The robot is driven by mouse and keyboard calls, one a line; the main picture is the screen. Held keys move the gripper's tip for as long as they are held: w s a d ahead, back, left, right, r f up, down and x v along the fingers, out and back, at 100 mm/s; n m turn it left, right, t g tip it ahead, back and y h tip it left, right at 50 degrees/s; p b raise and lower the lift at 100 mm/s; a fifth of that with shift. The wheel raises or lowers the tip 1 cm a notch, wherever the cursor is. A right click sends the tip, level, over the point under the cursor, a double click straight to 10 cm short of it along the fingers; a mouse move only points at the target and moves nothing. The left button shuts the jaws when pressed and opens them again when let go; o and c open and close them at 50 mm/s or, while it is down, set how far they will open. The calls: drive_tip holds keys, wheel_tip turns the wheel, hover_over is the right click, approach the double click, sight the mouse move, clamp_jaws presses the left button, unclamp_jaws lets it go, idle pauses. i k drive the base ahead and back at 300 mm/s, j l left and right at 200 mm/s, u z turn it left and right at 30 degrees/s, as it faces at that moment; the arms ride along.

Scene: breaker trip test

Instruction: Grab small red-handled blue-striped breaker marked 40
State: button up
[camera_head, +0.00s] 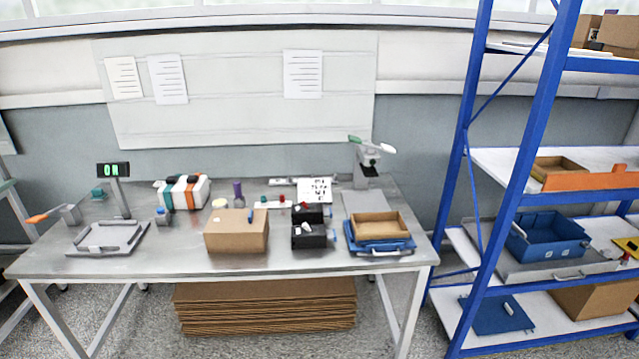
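I cannot pick out a blue-striped breaker marked 40 for certain; the small parts are too tiny to read. Several small red bits, one red piece (281,199) among them, lie at the back middle of the metal table (165,262). Larger white blocks with teal, black and orange bands (182,192) stand at the back left. Two small black bins (313,240) hold small white and red pieces, partly hidden by the bin walls. My gripper is not in view.
A cardboard box (236,236) stands at the table's front middle. A brown tray on a blue tray (380,243) is at the right. A grey fixture (107,237) and display (113,170) are at the left. A blue shelf rack (506,190) stands right of the table.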

sight(316, 214)
drive_tip(key=i+j, duration=0.7)
drive_tip(key=i+l+u, duration=0.2)
drive_tip(key=u, duration=0.25)
drive_tip(key=i+l+u, duration=0.3)
drive_tip(key=u, duration=0.15)
drive_tip(key=i+l+u, duration=0.2)
drive_tip(key=l+u, duration=0.25)
drive_tip(key=i+l+u, duration=0.1)
drive_tip(key=l+u, duration=0.75)
drive_tip(key=i, duration=0.05)
